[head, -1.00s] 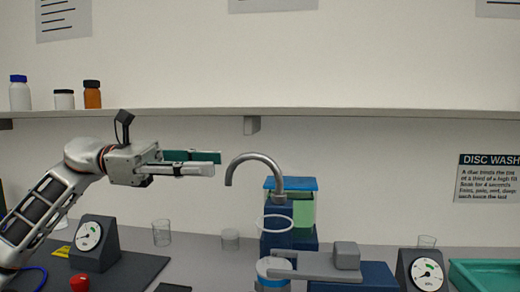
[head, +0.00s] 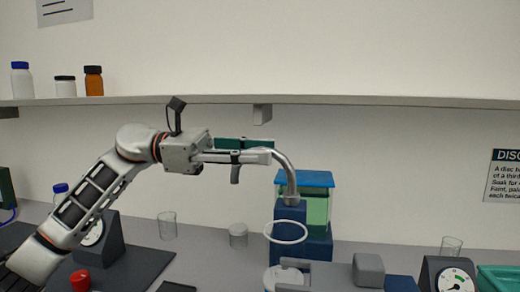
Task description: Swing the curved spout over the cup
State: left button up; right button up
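The curved grey metal spout (head: 289,178) rises from a dark blue block and arches left, its short end pointing down. My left gripper (head: 245,150) is at the top of the arch, with its two fingers apart and teal padding showing. The fingers hide part of the arch, and the spout's end shows below them. I cannot tell whether they touch the spout. Clear glass cups stand on the bench: one at left (head: 167,226), a shorter one (head: 238,235) below and near the spout's end, one at right (head: 450,246). Which is the task's cup is unclear. My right gripper is not in view.
A pale ring (head: 286,232) and a green container with a blue lid (head: 316,205) are beside the spout's base. Dials stand left (head: 108,243) and right (head: 447,276). A red knob (head: 80,280) is front left. The shelf (head: 350,100) runs above my arm.

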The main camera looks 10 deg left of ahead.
pick_arm(q)
jog(key=shift+d, duration=0.3)
